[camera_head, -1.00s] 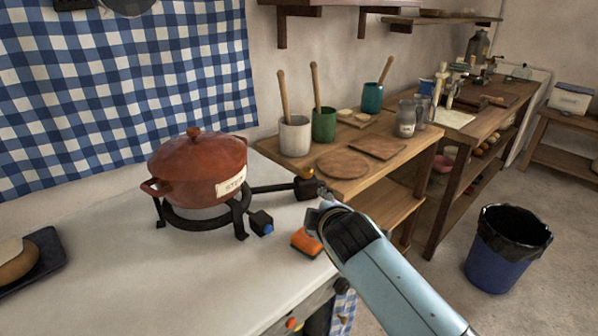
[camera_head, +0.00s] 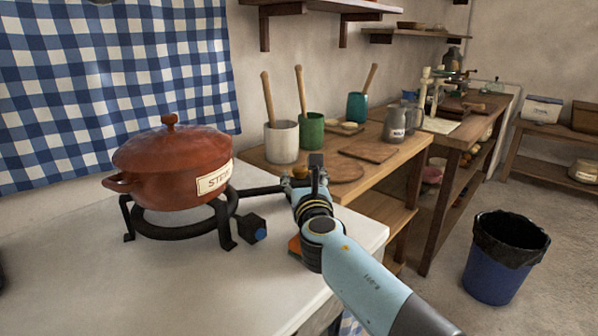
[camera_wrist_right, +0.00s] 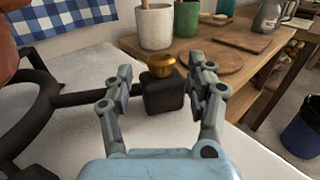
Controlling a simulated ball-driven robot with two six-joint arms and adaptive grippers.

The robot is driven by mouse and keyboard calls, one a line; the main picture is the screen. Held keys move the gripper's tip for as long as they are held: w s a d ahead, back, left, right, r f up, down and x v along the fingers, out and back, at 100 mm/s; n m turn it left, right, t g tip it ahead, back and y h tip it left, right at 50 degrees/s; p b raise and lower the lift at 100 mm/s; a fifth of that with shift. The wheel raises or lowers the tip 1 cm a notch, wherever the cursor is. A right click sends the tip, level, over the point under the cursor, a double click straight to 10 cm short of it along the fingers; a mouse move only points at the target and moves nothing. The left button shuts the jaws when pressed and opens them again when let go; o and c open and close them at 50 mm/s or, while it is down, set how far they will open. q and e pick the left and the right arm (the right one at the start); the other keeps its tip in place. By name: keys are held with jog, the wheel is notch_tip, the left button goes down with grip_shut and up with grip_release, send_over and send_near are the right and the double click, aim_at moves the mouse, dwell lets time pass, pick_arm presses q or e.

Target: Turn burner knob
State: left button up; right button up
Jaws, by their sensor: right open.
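A brass burner knob (camera_wrist_right: 161,65) sits on top of a black valve block (camera_wrist_right: 163,92) at the end of the burner's pipe. The knob (camera_head: 300,172) also shows in the head view, just beyond my right gripper (camera_head: 316,165). In the wrist view my right gripper (camera_wrist_right: 160,74) is open, with one finger on each side of the block and knob. Whether the fingers touch them cannot be told. The black burner ring (camera_head: 175,230) carries a red-brown lidded pot (camera_head: 165,165) with a paper label. A blue knob (camera_head: 261,235) is on another block at the burner's front. My left gripper is not in view.
The pale counter (camera_head: 90,285) is mostly bare in front. An orange sponge (camera_head: 294,245) is largely hidden behind my right arm. A wooden table (camera_head: 260,165) with several pots and boards adjoins behind. A blue bin (camera_head: 497,277) stands on the floor at right.

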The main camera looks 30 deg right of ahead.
aim_at(301, 171)
jog(key=b+x, duration=0.1)
jog(key=x, duration=0.4)
jog(key=shift+w+d, duration=0.1)
grip_shut()
